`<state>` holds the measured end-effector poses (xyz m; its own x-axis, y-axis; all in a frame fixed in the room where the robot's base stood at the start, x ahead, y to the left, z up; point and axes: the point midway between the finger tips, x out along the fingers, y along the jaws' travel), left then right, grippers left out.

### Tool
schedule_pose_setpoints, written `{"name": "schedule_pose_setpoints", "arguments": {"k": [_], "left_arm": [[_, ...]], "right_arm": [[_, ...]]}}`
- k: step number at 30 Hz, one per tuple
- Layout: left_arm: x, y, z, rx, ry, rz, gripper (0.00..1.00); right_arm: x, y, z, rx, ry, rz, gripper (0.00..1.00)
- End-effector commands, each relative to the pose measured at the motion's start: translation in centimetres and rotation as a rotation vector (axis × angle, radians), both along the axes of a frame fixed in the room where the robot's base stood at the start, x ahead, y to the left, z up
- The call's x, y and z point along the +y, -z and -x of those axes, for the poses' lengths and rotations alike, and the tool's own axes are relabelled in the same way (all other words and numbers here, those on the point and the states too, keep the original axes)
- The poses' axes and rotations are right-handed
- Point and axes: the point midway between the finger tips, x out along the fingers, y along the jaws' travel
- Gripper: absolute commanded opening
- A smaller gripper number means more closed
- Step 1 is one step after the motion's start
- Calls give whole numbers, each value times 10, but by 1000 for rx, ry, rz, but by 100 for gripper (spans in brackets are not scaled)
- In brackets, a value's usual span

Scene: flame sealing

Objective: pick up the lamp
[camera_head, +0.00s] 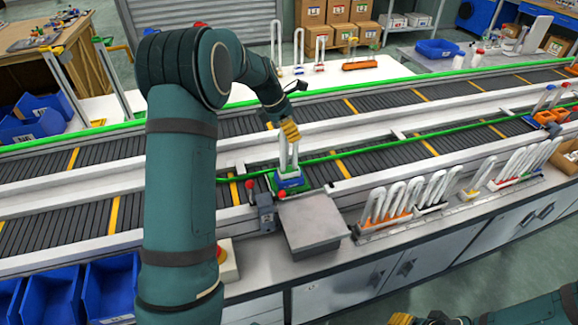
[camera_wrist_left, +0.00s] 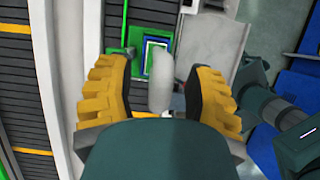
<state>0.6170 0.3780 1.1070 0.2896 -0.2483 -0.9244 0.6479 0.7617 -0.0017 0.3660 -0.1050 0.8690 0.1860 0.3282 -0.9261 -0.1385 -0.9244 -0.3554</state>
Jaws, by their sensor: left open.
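A white U-shaped lamp (camera_head: 288,155) stands upright in a blue and green holder (camera_head: 289,180) at the near edge of the conveyor. My left gripper (camera_head: 290,131) is at the lamp's top, with its yellow fingers pointing down. In the left wrist view the fingers (camera_wrist_left: 163,95) are spread apart, with the white lamp (camera_wrist_left: 161,78) between them and gaps on both sides. My right gripper (camera_head: 402,319) shows only partly at the bottom edge, and its fingers are mostly cut off.
A grey metal plate (camera_head: 313,220) lies right of the holder. Racks of several white lamps (camera_head: 395,205) line the counter further right. A green rail (camera_head: 375,147) runs along the conveyor just behind the lamp. Blue bins (camera_head: 110,287) stand at lower left.

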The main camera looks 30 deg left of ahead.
Motion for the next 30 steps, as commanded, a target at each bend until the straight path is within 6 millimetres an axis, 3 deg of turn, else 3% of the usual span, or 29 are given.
{"name": "schedule_pose_setpoints", "arguments": {"k": [8,13,26,30], "left_arm": [[-2,5,-2,-1,0,0,53],[-2,5,-2,-1,0,0,0],[-2,4,-2,-2,1,0,0],[-2,-7,-3,-5,1,-1,0]], "right_arm": [[0,1,0,0,0,0,47],[0,0,0,0,0,0,47],[0,0,0,0,0,0,47],[0,-1,0,0,0,0,47]]}}
